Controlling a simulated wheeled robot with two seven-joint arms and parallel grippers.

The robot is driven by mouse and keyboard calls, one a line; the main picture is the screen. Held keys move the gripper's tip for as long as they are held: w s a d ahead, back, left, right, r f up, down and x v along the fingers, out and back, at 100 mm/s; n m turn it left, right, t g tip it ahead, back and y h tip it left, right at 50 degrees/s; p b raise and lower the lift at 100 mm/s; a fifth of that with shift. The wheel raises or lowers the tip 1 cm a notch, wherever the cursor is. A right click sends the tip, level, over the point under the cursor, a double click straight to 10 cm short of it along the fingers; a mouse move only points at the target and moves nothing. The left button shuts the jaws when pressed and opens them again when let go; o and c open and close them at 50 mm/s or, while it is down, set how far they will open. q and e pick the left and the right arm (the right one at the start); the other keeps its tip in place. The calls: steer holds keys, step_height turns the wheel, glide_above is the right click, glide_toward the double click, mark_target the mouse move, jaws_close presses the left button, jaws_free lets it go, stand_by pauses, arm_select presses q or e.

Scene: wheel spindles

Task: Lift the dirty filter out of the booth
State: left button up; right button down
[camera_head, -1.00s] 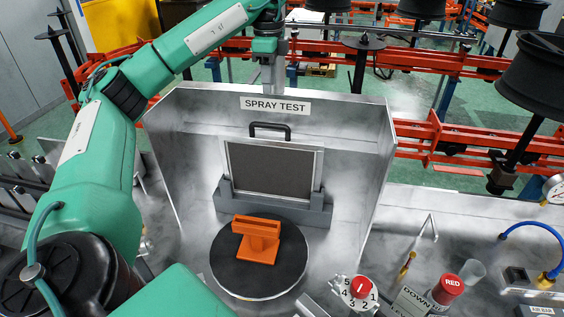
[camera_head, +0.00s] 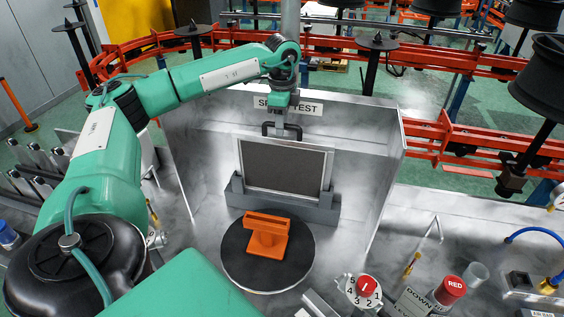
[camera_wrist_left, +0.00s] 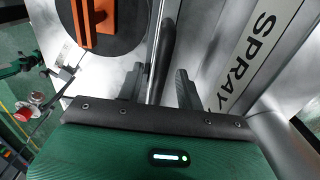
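The dirty filter (camera_head: 285,166) is a dark grey panel in a pale metal frame with a black handle on top. It stands upright in a dark grey holder (camera_head: 237,197) inside the booth (camera_head: 365,160). My left gripper (camera_head: 284,136) points down from above at the handle and partly hides it. In the left wrist view the two fingers (camera_wrist_left: 158,88) are apart, with the black handle (camera_wrist_left: 167,48) and the filter's thin top edge between them. The fingers look open; contact with the handle does not show. My right gripper is in neither view.
An orange block-like part (camera_head: 267,238) sits on a black round turntable (camera_head: 240,262) in front of the filter. The booth's side walls and back panel enclose them. A red knob (camera_head: 367,286) and red-capped can (camera_head: 450,290) stand front right.

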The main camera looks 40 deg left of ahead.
arm_select(q)
steer(key=shift+f, duration=0.65)
jaws_close()
stand_by(0.9)
